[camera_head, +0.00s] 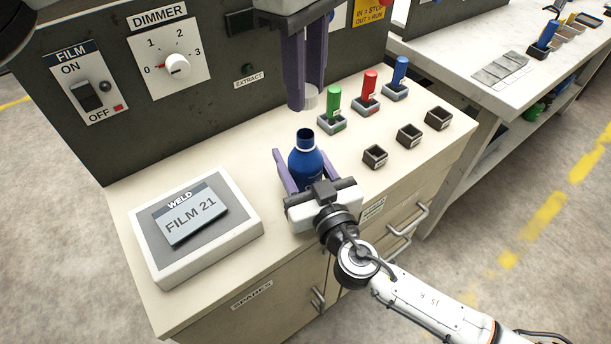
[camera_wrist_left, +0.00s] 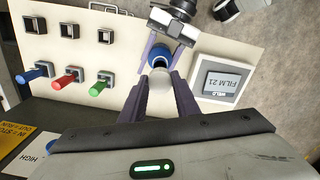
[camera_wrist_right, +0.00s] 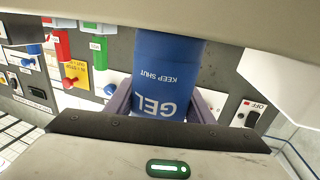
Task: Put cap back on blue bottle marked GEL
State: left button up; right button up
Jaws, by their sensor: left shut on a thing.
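The blue bottle (camera_head: 307,163) stands upright near the front of the bench, its dark open neck uncapped. In the right wrist view its side (camera_wrist_right: 163,85) reads GEL and KEEP SHUT. My left gripper (camera_head: 305,95) is shut on a pale cap (camera_head: 309,98), held above the bottle's mouth and apart from it. The cap also shows between the left fingertips in the left wrist view (camera_wrist_left: 162,77), partly covering the bottle (camera_wrist_left: 160,54). My right gripper (camera_head: 304,170) has one finger on each side of the bottle's body; whether they press on it is unclear.
A WELD display box (camera_head: 195,225) stands left of the bottle. Green (camera_head: 333,102), red (camera_head: 368,87) and blue (camera_head: 400,73) plugs stand in sockets to the right, with empty sockets (camera_head: 409,135) before them. A dark control panel (camera_head: 120,110) rises behind.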

jog(key=c, duration=0.4)
pick_arm(q)
send_over(306, 144)
jog(key=shift+f, duration=2.5)
jog(key=shift+f, duration=0.1)
jog(key=shift+f, duration=0.75)
jog(key=shift+f, duration=0.6)
